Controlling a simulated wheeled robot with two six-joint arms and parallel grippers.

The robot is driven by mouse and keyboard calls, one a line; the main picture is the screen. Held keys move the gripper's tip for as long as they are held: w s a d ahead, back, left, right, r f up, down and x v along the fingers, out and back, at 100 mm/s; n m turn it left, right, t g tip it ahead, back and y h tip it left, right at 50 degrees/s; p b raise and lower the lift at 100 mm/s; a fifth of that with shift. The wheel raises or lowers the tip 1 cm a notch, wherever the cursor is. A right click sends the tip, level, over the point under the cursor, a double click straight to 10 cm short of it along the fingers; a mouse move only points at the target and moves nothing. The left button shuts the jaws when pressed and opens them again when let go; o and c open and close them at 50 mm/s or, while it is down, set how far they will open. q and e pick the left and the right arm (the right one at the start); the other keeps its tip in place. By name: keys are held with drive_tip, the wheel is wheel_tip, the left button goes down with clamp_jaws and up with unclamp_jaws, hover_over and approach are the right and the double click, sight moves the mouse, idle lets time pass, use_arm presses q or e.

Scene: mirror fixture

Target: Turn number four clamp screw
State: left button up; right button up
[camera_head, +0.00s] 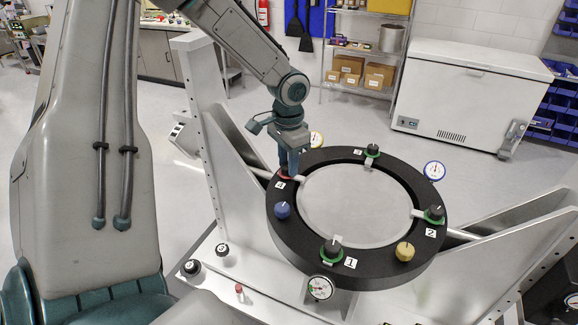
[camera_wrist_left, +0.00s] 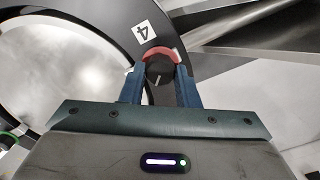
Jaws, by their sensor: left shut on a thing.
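The black mirror ring (camera_head: 370,277) holds a round silver mirror (camera_head: 355,207) and stands in a metal fixture. The number four clamp screw is a black knob (camera_wrist_left: 158,72) with a white line and a red collar (camera_wrist_left: 162,54), beside the label 4 (camera_wrist_left: 144,30). In the head view my left gripper (camera_head: 291,170) comes down on it at the ring's left edge and mostly hides it. In the left wrist view the two blue fingers of my left gripper (camera_wrist_left: 160,84) are shut on the knob's sides. My right gripper is not in view.
Other clamp knobs, at label 1 (camera_head: 333,247), label 2 (camera_head: 434,213) and the top (camera_head: 372,150), have green collars. A blue knob (camera_head: 282,210), a yellow knob (camera_head: 404,251) and several dial gauges (camera_head: 320,287) sit around the ring. Slanted metal side plates (camera_head: 222,165) flank it.

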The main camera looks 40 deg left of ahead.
use_arm(q)
drive_tip(key=n+b, duration=0.2)
drive_tip(key=n, duration=0.2)
drive_tip(key=shift+w+a, duration=0.1)
drive_tip(key=shift+r+n+b, duration=0.1)
drive_tip(key=shift+n+b, duration=0.45)
drive_tip(key=shift+n, duration=1.55)
drive_tip(key=o, duration=0.9)
drive_tip(key=shift+o, duration=0.3)
drive_tip(key=shift+s, duration=0.25)
drive_tip(key=shift+r, duration=0.1)
